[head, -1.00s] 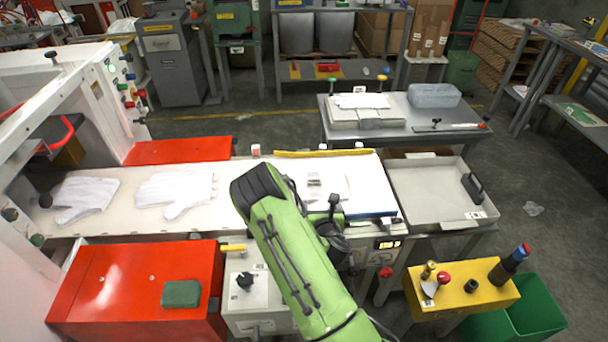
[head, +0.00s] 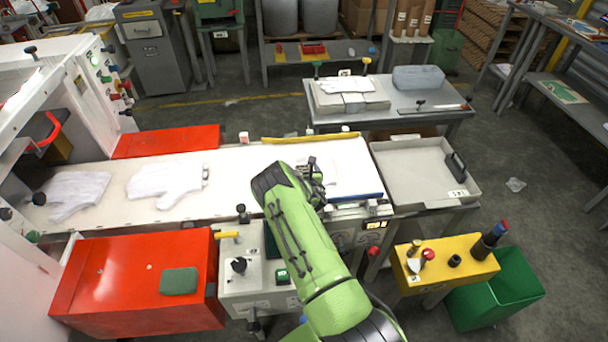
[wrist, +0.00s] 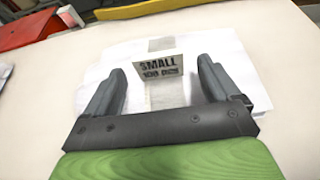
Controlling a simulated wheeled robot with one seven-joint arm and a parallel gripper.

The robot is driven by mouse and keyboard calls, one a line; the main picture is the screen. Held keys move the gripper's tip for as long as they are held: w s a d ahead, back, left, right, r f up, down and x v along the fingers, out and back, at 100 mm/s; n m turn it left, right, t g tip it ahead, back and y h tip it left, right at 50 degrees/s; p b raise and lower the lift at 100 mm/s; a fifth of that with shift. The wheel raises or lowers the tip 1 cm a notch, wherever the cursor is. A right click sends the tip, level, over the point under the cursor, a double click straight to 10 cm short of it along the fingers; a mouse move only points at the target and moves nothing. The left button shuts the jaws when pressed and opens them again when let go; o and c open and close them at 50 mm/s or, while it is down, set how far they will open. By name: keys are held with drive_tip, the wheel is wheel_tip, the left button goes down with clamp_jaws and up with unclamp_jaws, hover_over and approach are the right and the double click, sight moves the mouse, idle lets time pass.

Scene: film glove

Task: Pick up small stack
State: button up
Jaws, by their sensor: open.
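The small stack (wrist: 190,60) is a flat pile of white film sheets with a grey band and a tag reading "SMALL 100 PCS". It lies on the white belt table. In the wrist view my gripper (wrist: 162,68) is open, with one finger on each side of the tag and band. Nothing is held between the fingers. Whether the fingers touch the sheets I cannot tell. In the head view my gripper (head: 314,172) is over the table's right part, and my green arm hides most of the stack.
Two white gloves (head: 165,184) lie on the table (head: 225,180) to the left. A yellow bar (head: 310,137) runs along its far edge. A grey tray (head: 410,170) stands to the right.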

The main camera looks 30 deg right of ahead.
drive_tip(key=shift+w+d+f, duration=0.1)
drive_tip(key=shift+w+f, duration=0.05)
drive_tip(key=shift+w, duration=0.15)
drive_tip(key=c, duration=1.2)
